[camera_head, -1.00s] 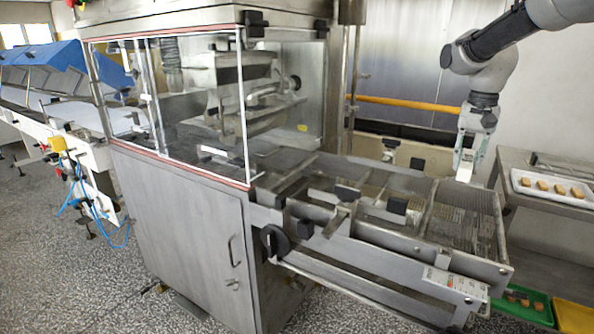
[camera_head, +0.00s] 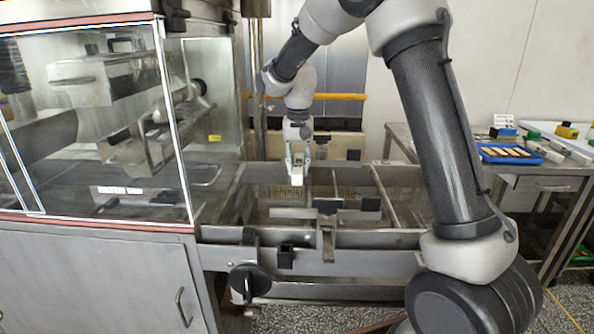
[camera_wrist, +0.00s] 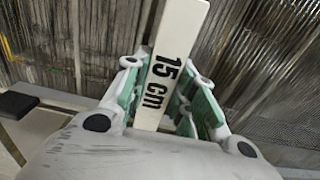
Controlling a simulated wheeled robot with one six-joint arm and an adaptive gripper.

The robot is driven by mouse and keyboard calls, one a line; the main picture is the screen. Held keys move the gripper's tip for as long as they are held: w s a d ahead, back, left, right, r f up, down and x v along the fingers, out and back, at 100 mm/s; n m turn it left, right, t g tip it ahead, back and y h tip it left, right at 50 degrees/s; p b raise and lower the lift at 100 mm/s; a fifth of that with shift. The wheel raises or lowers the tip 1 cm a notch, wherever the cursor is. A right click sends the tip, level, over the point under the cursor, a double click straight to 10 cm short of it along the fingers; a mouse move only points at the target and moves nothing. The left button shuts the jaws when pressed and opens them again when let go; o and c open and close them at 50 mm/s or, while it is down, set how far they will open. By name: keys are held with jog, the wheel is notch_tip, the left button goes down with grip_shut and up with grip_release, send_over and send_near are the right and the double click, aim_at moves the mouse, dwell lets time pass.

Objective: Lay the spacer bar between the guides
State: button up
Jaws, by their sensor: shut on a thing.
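My gripper (camera_head: 297,160) is shut on the white spacer bar (camera_head: 296,179), which hangs below the fingers over the conveyor frame in the head view. In the wrist view the bar (camera_wrist: 174,55) reads "15 cm" and stands between the green-padded fingers (camera_wrist: 160,88). A dark pad (camera_wrist: 15,103) shows at the left of the wrist view.
The glass-sided enrober housing (camera_head: 95,130) stands close on the left. Metal rails and a crossbar (camera_head: 388,190) border the belt. A black handwheel (camera_head: 249,283) juts from the front. A steel table (camera_head: 530,170) with a blue tray (camera_head: 508,161) stands at right.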

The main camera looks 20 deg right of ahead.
jog(key=shift+f, duration=0.9)
jog(key=shift+f, duration=0.1)
jog(key=o, duration=1.1)
jog(key=shift+c, duration=0.2)
